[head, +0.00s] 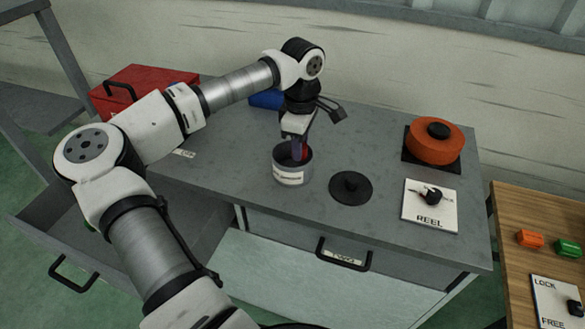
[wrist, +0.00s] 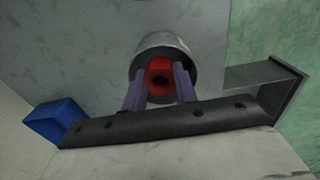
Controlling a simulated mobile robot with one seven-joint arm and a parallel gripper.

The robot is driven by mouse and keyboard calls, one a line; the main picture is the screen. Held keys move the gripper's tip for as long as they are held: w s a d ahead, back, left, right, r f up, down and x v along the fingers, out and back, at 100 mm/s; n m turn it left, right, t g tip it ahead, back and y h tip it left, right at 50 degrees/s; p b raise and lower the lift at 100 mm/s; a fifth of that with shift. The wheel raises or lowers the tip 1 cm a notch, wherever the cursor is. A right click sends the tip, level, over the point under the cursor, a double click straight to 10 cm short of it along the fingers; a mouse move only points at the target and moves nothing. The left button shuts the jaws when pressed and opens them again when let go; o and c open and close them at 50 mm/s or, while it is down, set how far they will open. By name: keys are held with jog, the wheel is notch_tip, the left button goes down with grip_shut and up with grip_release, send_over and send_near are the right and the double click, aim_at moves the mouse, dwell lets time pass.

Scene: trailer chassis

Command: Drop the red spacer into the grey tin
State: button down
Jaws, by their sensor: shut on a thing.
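The red spacer (wrist: 159,76) is a short ring with a dark hole, held between the two purple fingers of my gripper (wrist: 160,90) in the wrist view. In the head view my gripper (head: 299,150) points down at the mouth of the grey tin (head: 292,168), and a bit of red shows beside the fingers. The tin is open, round and labelled, and stands upright on the grey bench top. In the wrist view the tin's rim (wrist: 166,40) surrounds the spacer. I cannot tell how deep the spacer sits. The tin's inside is mostly hidden.
A black round lid (head: 350,187) lies right of the tin. Further right are an orange reel (head: 435,141) and a REEL switch plate (head: 430,206). A red toolbox (head: 140,85) and a blue block (head: 266,99) stand behind. A drawer (head: 150,235) is open at the left.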

jog(key=shift+f, duration=0.25)
jog(key=c, duration=1)
grip_release()
jog(key=shift+r, duration=0.1)
notch_tip(320, 180, up, 14)
jog(key=b, duration=0.3)
